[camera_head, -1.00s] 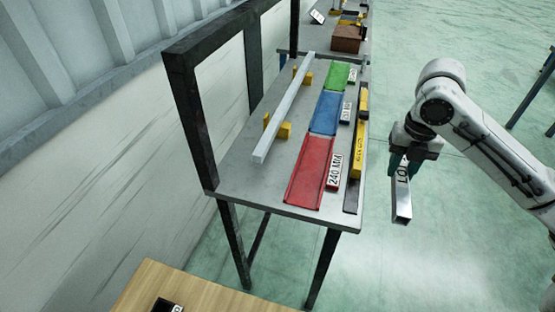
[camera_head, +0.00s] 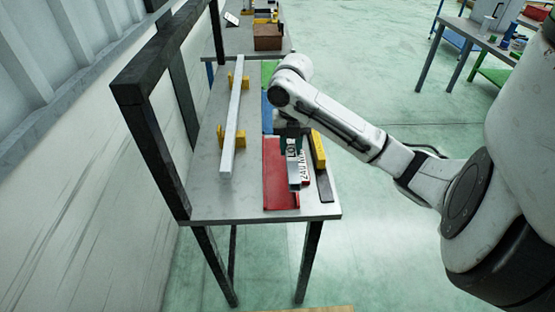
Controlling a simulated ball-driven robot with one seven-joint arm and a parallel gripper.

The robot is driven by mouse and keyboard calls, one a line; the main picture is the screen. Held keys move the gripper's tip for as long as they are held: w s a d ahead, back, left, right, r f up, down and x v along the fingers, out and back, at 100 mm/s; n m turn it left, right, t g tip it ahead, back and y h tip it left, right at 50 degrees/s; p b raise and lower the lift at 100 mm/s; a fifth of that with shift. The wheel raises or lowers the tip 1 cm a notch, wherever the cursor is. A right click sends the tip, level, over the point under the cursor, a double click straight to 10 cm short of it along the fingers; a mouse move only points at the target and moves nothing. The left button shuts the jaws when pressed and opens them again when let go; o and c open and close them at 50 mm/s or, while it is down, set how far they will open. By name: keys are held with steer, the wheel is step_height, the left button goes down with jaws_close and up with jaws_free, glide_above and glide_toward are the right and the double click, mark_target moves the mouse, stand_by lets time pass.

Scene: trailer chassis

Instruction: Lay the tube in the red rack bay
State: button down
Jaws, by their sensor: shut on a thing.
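The tube (camera_head: 294,177) is a short, shiny square metal piece with a white "LOT" label. My gripper (camera_head: 291,146) is shut on it, with the dark fingers around its far part. The tube's near end shows over the right part of the red rack bay (camera_head: 275,182), beside the "240 MM" label. I cannot tell whether the tube touches the bay or hangs above it. The left part of the red bay is bare. My arm hides the far right of the bay row.
A long square bar (camera_head: 231,130) lies on yellow supports (camera_head: 237,135) left of the bays. The blue bay (camera_head: 267,115) and green bay (camera_head: 267,74) are partly hidden. A yellow block (camera_head: 319,150) stands at right. A black frame post (camera_head: 160,150) rises at the bench's left.

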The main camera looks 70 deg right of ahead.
glide_above(279, 169)
step_height(279, 169, down, 5)
steer(key=shift+s, duration=0.15)
steer(key=shift+w+f+p, duration=0.2)
steer(key=shift+f+p, duration=0.6)
steer(key=shift+f, duration=1.1)
steer(key=c, duration=0.8)
jaws_free()
steer(key=shift+f, duration=0.1)
step_height(279, 169, up, 12)
steer(key=b, duration=0.1)
